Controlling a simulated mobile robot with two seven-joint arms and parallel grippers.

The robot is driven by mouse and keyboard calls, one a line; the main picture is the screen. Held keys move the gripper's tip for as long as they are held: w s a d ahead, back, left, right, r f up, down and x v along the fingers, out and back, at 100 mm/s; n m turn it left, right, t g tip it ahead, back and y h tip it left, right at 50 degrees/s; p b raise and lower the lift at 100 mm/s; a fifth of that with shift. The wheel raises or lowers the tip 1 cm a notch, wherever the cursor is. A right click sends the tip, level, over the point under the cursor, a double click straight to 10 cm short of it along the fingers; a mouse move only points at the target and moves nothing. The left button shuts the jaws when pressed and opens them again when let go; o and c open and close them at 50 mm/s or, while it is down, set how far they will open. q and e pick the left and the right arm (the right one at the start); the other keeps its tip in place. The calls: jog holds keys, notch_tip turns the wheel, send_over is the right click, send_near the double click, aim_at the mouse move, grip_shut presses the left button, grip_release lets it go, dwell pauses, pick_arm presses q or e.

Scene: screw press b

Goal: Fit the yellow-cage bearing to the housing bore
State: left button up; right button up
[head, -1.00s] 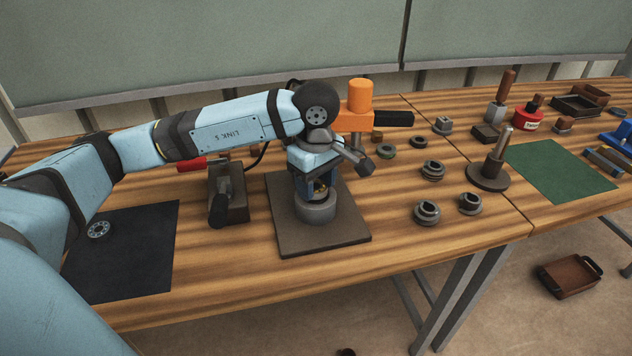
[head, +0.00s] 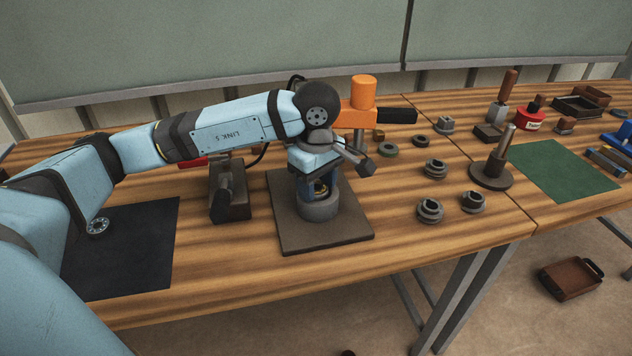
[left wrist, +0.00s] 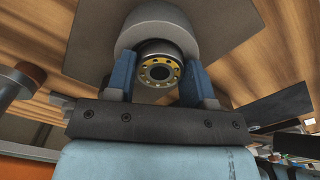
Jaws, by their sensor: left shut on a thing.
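The yellow-cage bearing (head: 321,189) is between the blue fingers of my left gripper (head: 318,190), which is shut on it. In the left wrist view the bearing (left wrist: 143,72) shows its yellow cage around a dark centre hole, with a finger on each side. The grey round housing (head: 319,209) stands on a dark square plate, right at the fingertips. It shows behind the bearing in the left wrist view (left wrist: 155,22). The bore is hidden, so I cannot tell how far the bearing sits in it. My right gripper is not in view.
An orange press-like tool (head: 362,105) stands close behind my left wrist. A dark block with a handle (head: 231,202) is left of the plate (head: 345,232). Several grey ring parts (head: 430,211) lie to the right. A black mat (head: 130,260) lies at left, a green mat (head: 562,172) at right.

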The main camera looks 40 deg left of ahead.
pick_arm(q)
jog(key=shift+s+f, duration=0.1)
jog(key=shift+f, duration=0.35)
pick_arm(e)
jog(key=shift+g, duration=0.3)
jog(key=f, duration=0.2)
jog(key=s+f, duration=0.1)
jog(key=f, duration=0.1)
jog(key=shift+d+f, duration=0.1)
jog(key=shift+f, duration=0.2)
pick_arm(q)
jog(key=o, duration=1)
jog(key=shift+f, duration=0.1)
jog(key=shift+o, duration=0.2)
jog(key=shift+d+r, duration=0.2)
notch_tip(320, 180, up, 14)
jog(key=p, duration=0.2)
jog(key=shift+a+r+p, duration=0.2)
jog(key=shift+p, duration=0.15)
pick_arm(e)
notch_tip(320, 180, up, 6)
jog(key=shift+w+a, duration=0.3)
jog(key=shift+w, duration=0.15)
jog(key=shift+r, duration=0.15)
